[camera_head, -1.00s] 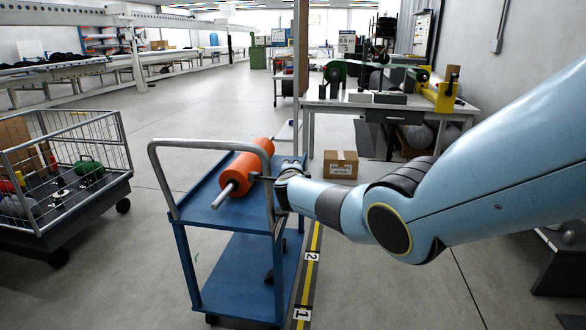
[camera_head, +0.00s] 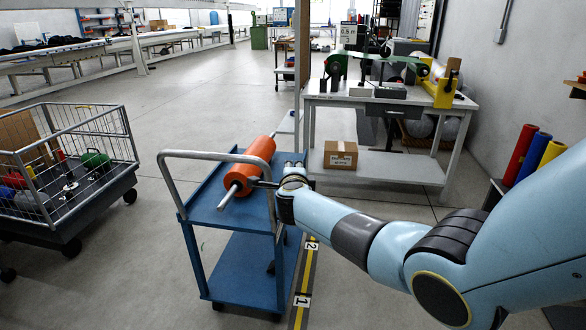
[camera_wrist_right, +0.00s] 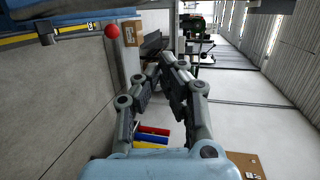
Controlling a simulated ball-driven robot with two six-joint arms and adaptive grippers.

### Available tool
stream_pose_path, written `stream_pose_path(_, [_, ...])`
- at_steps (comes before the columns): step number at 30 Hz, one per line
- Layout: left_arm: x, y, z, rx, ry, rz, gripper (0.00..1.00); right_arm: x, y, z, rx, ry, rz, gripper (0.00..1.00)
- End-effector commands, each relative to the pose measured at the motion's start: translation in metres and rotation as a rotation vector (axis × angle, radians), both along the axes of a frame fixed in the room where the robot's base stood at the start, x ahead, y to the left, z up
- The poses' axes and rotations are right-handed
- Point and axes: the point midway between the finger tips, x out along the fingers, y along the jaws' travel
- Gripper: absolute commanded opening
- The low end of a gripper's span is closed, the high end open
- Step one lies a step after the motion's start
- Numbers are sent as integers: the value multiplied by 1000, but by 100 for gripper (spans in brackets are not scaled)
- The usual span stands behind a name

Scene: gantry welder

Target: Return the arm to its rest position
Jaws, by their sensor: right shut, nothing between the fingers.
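My right arm (camera_head: 370,240) comes in from the right in the head view, pale blue with dark joint bands. Its wrist end is beside the right edge of the blue cart, near the orange roller (camera_head: 250,165). In that view the fingers are mostly hidden behind the wrist. In the right wrist view my right gripper (camera_wrist_right: 163,70) shows grey jointed fingers, shut with nothing between them. I cannot tell from the head view whether the wrist touches the cart. My left gripper is not in view.
The blue cart (camera_head: 243,262) with a grey handle stands in the middle. A wire cage trolley (camera_head: 75,205) is at left. A workbench (camera_head: 390,170) and cardboard box (camera_head: 341,155) are behind the arm. Coloured rolls (camera_head: 536,155) stand at right. Floor behind the cart is open.

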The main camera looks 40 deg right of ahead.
Motion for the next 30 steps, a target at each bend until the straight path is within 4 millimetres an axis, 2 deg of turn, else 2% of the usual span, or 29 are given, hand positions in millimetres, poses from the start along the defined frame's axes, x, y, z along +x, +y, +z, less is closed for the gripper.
stream_pose_path(11, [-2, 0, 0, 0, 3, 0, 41, 0, 0, -1, 1, 1, 0, 0])
stream_pose_path(14, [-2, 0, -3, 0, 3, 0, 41, -9, 0, -16, 1, 22, 0, 0])
stream_pose_path(17, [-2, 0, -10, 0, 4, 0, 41, -36, 3, -57, 6, 77, 1, 0])
stream_pose_path(20, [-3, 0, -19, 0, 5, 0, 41, -82, 8, -118, -27, 185, 21, 0])
stream_pose_path(21, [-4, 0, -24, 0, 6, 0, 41, -104, 13, -146, -62, 241, 50, 0])
stream_pose_path(24, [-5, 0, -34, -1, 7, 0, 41, -159, 29, -209, -176, 396, 173, 0])
stream_pose_path(26, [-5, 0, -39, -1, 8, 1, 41, -193, 42, -244, -246, 493, 268, 0])
stream_pose_path(30, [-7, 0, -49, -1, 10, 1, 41, -276, 77, -319, -398, 718, 531, 0])
